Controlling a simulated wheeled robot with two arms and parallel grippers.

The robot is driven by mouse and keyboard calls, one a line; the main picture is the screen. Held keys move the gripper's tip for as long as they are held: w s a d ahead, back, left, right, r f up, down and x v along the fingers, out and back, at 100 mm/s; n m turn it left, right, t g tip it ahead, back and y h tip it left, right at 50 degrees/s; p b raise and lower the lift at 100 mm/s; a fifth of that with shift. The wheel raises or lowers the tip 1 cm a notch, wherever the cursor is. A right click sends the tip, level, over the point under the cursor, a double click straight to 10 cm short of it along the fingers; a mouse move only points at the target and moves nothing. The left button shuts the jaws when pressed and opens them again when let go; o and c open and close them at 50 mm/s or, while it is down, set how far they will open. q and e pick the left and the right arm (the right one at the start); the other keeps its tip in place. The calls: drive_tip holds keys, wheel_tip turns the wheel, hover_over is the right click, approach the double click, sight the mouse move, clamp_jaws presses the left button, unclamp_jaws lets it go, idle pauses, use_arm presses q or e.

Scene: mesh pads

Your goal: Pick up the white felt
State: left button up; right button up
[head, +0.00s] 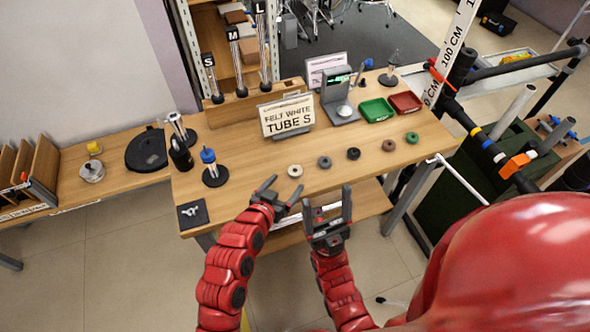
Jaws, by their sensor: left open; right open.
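The white felt (295,171) is a small pale ring lying flat on the wooden table near its front edge. It is at the left end of a row of similar rings. My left gripper (285,186) is open and empty, just in front of and slightly left of the white felt, with its fingers pointing toward the table. My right gripper (327,198) is open and empty, further right, in front of the table's front edge. A sign (287,115) reading "FELT WHITE TUBE S" stands behind the felt.
A grey ring (324,162), black ring (353,153) and brown ring (388,145) lie to the right. A blue-topped stand (214,174) is left. Green (376,112) and red (405,102) trays sit behind. Tubes marked S, M and L stand at the back.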

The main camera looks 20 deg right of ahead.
sight(294, 173)
use_arm(q)
drive_tip(key=shift+w+d, duration=0.2)
drive_tip(key=shift+w, duration=0.05)
drive_tip(key=shift+p+x, duration=0.95)
drive_tip(key=shift+x, duration=1.35)
drive_tip(key=shift+w+a, duration=0.1)
drive_tip(key=shift+c, duration=0.3)
clamp_jaws()
drive_tip(key=shift+r, duration=0.2)
